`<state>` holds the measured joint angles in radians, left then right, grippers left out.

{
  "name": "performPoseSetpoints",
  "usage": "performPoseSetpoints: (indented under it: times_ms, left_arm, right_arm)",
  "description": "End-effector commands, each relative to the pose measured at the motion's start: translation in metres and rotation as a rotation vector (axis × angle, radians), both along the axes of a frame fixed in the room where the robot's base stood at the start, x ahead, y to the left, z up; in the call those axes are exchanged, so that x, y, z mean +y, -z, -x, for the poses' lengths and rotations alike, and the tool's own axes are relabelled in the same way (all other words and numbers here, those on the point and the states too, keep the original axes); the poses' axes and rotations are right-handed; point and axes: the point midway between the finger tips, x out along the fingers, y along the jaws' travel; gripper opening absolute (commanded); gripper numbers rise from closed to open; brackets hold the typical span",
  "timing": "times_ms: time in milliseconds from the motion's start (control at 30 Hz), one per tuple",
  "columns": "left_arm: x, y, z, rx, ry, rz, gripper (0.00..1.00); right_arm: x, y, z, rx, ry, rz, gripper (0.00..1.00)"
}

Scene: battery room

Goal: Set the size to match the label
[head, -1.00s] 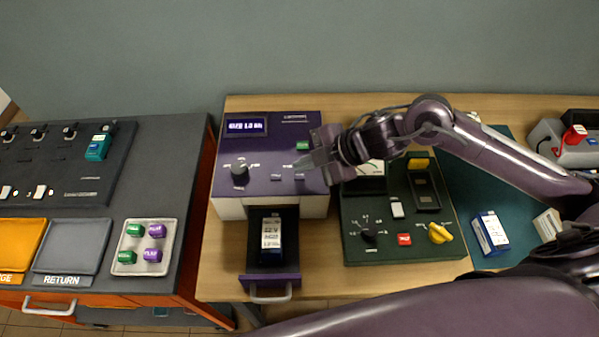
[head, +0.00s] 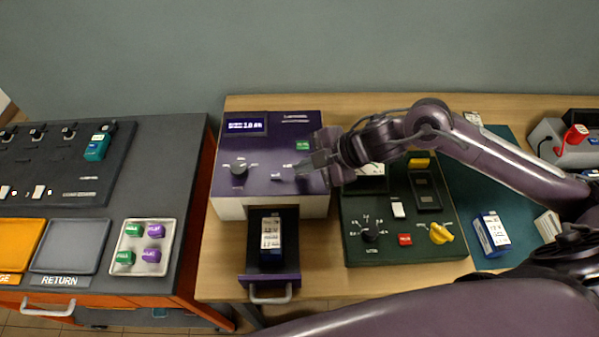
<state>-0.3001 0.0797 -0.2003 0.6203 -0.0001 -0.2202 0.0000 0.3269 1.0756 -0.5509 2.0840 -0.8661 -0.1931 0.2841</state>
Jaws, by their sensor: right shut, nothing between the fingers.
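A purple charger box (head: 225,190) stands on the wooden table. Its lit display (head: 246,126) at the back left reads a size, seemingly 1.0 Ah, but the text is blurred. My left gripper is not in view.
A dark green tester panel (head: 355,245) with a dial, a red button and a yellow knob stands right of the box. A blue-and-white battery (head: 491,233) lies further right. A dark bench (head: 190,190) with trays is at left.

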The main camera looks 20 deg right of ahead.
Motion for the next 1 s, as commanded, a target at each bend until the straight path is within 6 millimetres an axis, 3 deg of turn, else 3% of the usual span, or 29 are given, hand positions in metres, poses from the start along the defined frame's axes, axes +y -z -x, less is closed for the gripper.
performPoseSetpoints:
  times_ms: [667,1000]
  left_arm:
    - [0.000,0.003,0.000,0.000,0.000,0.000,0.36]
    - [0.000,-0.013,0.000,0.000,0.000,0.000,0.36]
  right_arm:
    - [0.000,0.005,0.000,0.001,0.000,0.000,0.00]
    - [0.000,-0.010,0.000,0.001,-0.001,0.000,0.00]
